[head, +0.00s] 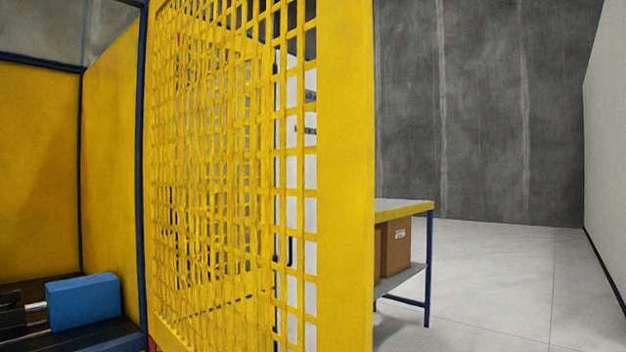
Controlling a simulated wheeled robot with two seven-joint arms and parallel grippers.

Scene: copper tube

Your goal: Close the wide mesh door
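The wide mesh door (345,180) is yellow, with a solid vertical edge strip and a square grid. It stands open, swung out toward me, and fills the middle of the head view. Its far side meets a dark blue post (141,180) at the left. The opening of the yellow-walled enclosure (40,160) shows to the left of the post. The door's lower edge is mostly cut off by the frame. Neither of my grippers is in view.
Inside the enclosure, a blue block (83,301) sits low beside metal rods. Behind the door, a table (405,208) with a yellow edge and blue legs holds cardboard boxes (396,247) on its lower shelf. Grey floor (490,285) at the right is clear up to the walls.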

